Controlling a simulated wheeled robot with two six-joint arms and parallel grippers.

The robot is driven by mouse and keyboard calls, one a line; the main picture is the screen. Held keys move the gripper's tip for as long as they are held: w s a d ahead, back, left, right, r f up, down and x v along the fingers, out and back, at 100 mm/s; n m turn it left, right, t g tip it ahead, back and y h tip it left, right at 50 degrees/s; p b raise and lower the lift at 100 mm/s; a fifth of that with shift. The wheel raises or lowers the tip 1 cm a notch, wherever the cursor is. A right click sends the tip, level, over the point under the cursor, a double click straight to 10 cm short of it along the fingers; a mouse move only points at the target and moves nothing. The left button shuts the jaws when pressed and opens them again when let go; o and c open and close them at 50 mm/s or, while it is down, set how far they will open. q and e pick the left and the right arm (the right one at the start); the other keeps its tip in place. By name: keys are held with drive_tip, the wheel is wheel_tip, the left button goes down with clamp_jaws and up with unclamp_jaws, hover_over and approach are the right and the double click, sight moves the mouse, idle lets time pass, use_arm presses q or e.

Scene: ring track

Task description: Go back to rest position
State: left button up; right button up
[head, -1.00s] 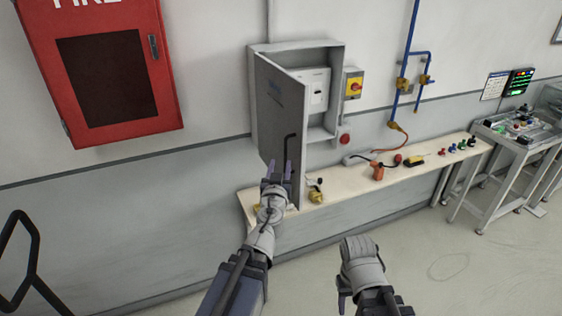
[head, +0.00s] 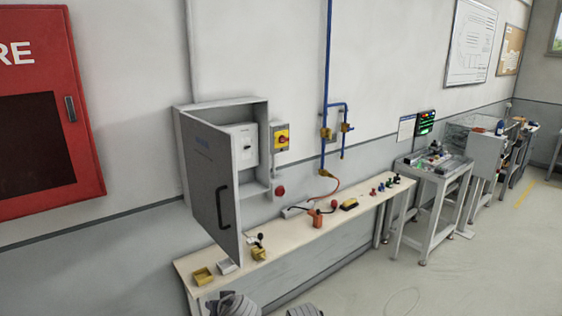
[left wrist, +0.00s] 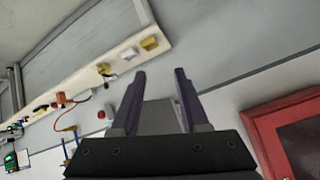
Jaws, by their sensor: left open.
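My left gripper (left wrist: 157,100) shows in the left wrist view with its two purple fingers apart and nothing between them. In the head view only grey tops of my arms show at the bottom edge, and no fingers can be made out there. The grey cabinet (head: 262,140) on the wall has its door (head: 208,165) standing open toward me, with a black handle (head: 224,205). My arms are below and apart from the door in the head view. My right gripper's fingers are not visible.
A narrow bench (head: 290,250) runs along the wall with yellow trays (head: 203,275), an orange tool (head: 317,219) and several small items. A red fire cabinet (head: 85,120) hangs at the left. A grey cart (head: 432,190) stands to the right. The floor (head: 450,275) at the right front is clear.

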use_arm(q)
drive_tip(key=s+d+f+m+g+h+b, duration=0.1)
drive_tip(key=s+d+f+m+g+h, duration=0.1)
drive_tip(key=s+d+f, duration=0.4)
drive_tip(key=s+d+f+m+g+h+b, duration=0.2)
drive_tip(key=s+d+f+m+g, duration=0.2)
drive_tip(key=s, duration=0.6)
wheel_tip(320, 180, down, 2)
drive_tip(key=shift+d+f+m+g+h, duration=0.1)
drive_tip(key=shift+d+m+g+h, duration=0.2)
drive_tip(key=shift+d+g, duration=0.95)
